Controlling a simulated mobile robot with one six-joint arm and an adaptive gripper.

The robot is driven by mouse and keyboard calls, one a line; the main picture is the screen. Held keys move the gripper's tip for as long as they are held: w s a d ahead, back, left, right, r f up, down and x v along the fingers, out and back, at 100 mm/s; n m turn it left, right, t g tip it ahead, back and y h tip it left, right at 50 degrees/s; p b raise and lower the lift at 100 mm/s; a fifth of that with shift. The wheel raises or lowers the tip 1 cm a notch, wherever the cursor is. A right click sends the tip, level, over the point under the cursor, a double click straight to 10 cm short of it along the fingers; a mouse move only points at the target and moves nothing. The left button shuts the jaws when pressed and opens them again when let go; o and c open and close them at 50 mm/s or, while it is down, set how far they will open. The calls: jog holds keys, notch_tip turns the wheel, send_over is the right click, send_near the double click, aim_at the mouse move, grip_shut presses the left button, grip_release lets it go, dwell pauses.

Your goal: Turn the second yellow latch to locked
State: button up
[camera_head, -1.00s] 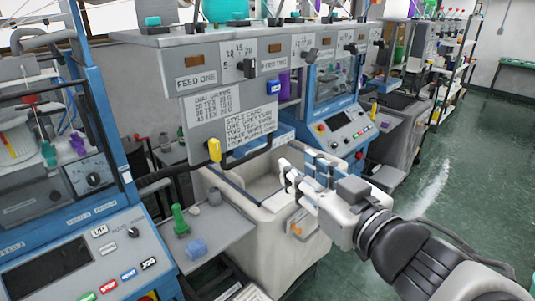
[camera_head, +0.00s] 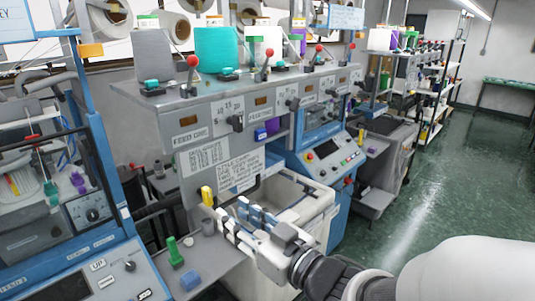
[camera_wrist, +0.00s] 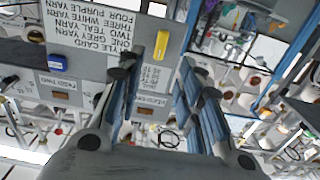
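A yellow latch (camera_head: 207,196) stands upright at the lower edge of the grey panel under the FEED ONE label. Another small yellow piece (camera_head: 359,137) shows farther back beside the blue machine; I cannot tell whether it is a latch. My gripper (camera_head: 232,212) is open and empty, just right of the near latch and apparently apart from it. In the wrist view, which looks upside down, a yellow latch (camera_wrist: 163,48) shows upright between and beyond the spread fingers (camera_wrist: 158,72). Lock markings are not readable.
The grey panel (camera_head: 225,118) carries black knobs, and red-topped levers (camera_head: 193,62) rise from its shelf. A white bin (camera_head: 313,197) lies behind my gripper. A green piece (camera_head: 174,252) and a blue block (camera_head: 190,281) sit on the lower shelf. Green floor is open at right.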

aim_at(210, 197)
jog(key=x, duration=0.9)
jog(key=shift+w+a, duration=0.15)
jog(key=shift+c, duration=0.5)
grip_shut()
